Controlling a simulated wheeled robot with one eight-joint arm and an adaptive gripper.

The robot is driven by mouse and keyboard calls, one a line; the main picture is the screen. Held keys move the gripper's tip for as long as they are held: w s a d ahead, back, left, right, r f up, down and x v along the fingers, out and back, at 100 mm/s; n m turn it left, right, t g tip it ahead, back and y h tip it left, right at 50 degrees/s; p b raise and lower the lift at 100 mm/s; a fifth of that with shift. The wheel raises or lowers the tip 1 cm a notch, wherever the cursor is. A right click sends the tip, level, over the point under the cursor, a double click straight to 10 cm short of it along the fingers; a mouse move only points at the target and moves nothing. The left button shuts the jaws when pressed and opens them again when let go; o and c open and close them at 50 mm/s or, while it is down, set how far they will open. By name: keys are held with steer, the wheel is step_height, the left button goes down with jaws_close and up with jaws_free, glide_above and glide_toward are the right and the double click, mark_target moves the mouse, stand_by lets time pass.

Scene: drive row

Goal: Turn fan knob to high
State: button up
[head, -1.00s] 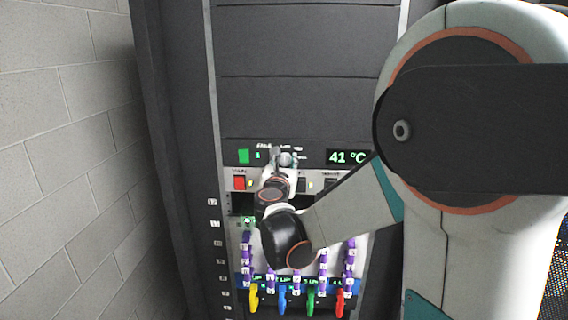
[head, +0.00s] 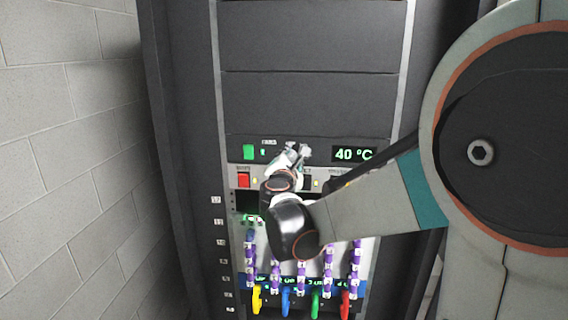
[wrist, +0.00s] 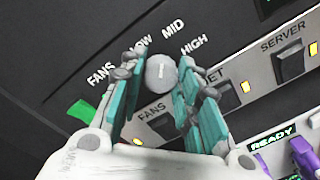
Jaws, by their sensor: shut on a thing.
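The fan knob (wrist: 161,72) is a round grey dial in the wrist view, with a short pale mark on its face. The labels LOW, MID and HIGH (wrist: 194,45) are printed around it. The mark runs roughly toward the MID side, but its exact setting is hard to tell. My gripper (wrist: 157,76) has its teal-padded fingers on both sides of the knob and is shut on it. In the head view my gripper (head: 293,153) is at the fan panel and hides most of the knob.
A display (head: 354,154) right of the knob reads 40 °C. A green light (head: 248,152) is to its left, and a red switch (head: 243,180) is below. Purple cable connectors and coloured tags (head: 257,299) hang lower down. A block wall (head: 65,160) stands at the left.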

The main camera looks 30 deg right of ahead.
steer(key=m+b, duration=0.1)
steer(key=m, duration=0.4)
steer(key=shift+m+b, duration=0.65)
steer(key=shift+m, duration=1.75)
steer(key=o, duration=1.1)
steer(key=v, duration=1.2)
steer(key=shift+s+d, duration=0.1)
steer(key=shift+s, duration=0.1)
